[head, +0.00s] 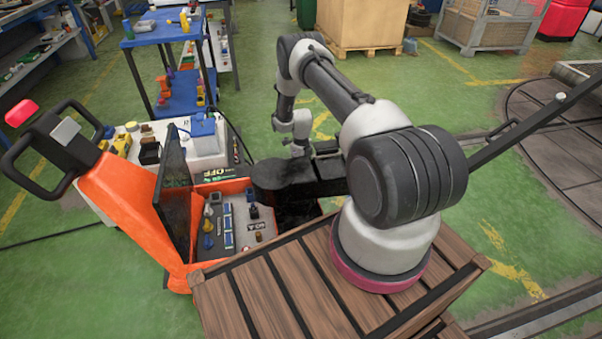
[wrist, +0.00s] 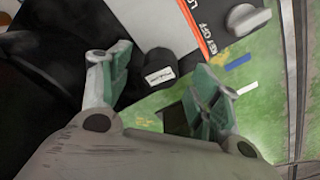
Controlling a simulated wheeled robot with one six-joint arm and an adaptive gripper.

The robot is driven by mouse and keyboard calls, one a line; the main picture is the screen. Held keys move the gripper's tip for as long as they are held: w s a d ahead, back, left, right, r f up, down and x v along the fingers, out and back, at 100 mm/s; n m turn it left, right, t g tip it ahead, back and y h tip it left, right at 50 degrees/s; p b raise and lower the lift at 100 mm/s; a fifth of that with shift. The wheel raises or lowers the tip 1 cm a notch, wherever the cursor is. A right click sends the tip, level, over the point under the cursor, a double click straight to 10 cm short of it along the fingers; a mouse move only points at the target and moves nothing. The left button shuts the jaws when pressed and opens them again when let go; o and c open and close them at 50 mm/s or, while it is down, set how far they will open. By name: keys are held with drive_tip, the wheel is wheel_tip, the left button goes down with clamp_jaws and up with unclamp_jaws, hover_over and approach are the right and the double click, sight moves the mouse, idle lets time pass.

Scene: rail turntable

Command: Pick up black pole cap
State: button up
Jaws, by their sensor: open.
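The black pole cap (wrist: 158,66), a short black cylinder with a small white label, shows in the wrist view beside the edge of a pale panel. My gripper (wrist: 164,78) is open, with one green-padded finger on each side of the cap in the picture. I cannot tell whether either finger touches it. In the head view my gripper end (head: 298,148) points down behind a black housing (head: 290,178). The fingertips are hidden there, and I cannot make out the cap.
A wooden slatted deck (head: 280,300) lies in front.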

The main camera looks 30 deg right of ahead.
wheel_tip(320, 180, down, 2)
drive_tip(key=shift+f, duration=0.1)
drive_tip(key=shift+c, duration=0.3)
drive_tip(key=c, duration=0.8)
drive_tip(key=shift+c, duration=0.2)
wheel_tip(320, 180, up, 28)
